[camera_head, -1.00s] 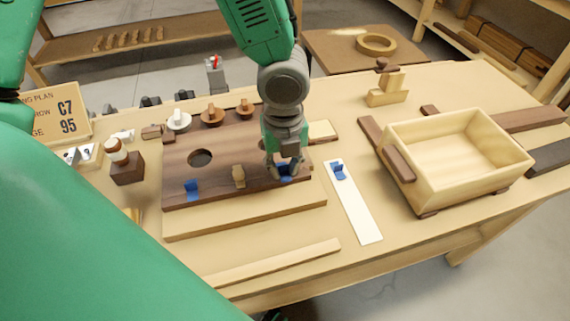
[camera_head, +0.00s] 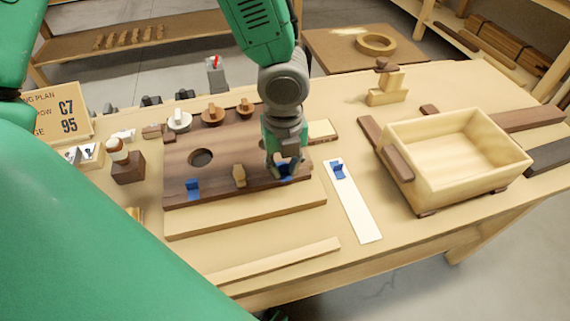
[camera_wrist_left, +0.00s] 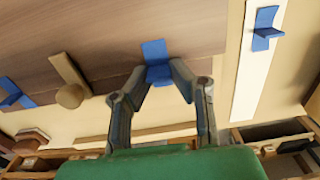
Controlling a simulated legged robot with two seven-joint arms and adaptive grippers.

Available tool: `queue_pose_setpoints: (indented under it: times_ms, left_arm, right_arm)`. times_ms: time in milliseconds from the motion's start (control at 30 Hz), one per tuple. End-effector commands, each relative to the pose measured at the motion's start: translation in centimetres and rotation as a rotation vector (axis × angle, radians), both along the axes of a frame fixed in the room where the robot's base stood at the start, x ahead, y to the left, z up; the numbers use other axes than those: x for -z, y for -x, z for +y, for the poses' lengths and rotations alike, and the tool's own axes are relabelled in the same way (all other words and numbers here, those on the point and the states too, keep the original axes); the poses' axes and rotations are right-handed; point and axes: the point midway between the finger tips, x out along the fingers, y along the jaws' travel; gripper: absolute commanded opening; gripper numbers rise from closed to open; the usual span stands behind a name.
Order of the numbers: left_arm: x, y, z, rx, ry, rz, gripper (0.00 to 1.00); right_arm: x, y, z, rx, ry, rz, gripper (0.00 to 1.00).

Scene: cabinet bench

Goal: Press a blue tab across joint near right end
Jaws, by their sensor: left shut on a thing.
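A brown panel (camera_head: 223,166) with a round hole lies above a light wood board (camera_head: 245,217) on the bench. A blue L-shaped tab (camera_wrist_left: 156,62) is at the panel's front edge near its right end, between the fingertips of my left gripper (camera_wrist_left: 160,76). In the head view my left gripper (camera_head: 283,174) is shut on this tab and hides most of it. A second blue tab (camera_head: 193,188) sits at the panel's front left. A third blue tab (camera_head: 338,170) stands on a white strip (camera_head: 358,212) to the right. My right gripper is not in view.
A small wooden knob piece (camera_head: 239,175) sits at the panel's front edge between the tabs. A light wooden box (camera_head: 440,185) stands at the right. Several round knobs line the panel's back. A thin wood strip (camera_head: 275,262) lies in front.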

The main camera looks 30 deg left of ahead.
Motion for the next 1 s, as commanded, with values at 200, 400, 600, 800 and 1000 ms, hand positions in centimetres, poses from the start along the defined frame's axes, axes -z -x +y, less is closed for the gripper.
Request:
queue_pose_setpoints:
  times_ms: [200,400,600,800,1000]
  left_arm:
    - [0.19,0.18,-0.01,0.0,0.0,0.005,0.0]
    - [0.19,0.2,-0.01,0.0,0.0,0.006,0.0]
    - [0.14,0.21,-0.02,0.001,0.0,0.006,0.0]
    - [0.1,0.22,-0.01,0.0,0.0,0.005,0.0]
    - [0.06,0.23,0.0,0.0,-0.001,0.006,0.0]
  right_arm:
    - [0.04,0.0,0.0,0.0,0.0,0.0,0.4]
    - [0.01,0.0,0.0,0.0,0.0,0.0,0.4]
    - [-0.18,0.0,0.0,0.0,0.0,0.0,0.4]
    - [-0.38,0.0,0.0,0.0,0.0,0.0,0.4]
    - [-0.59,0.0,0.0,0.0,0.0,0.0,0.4]
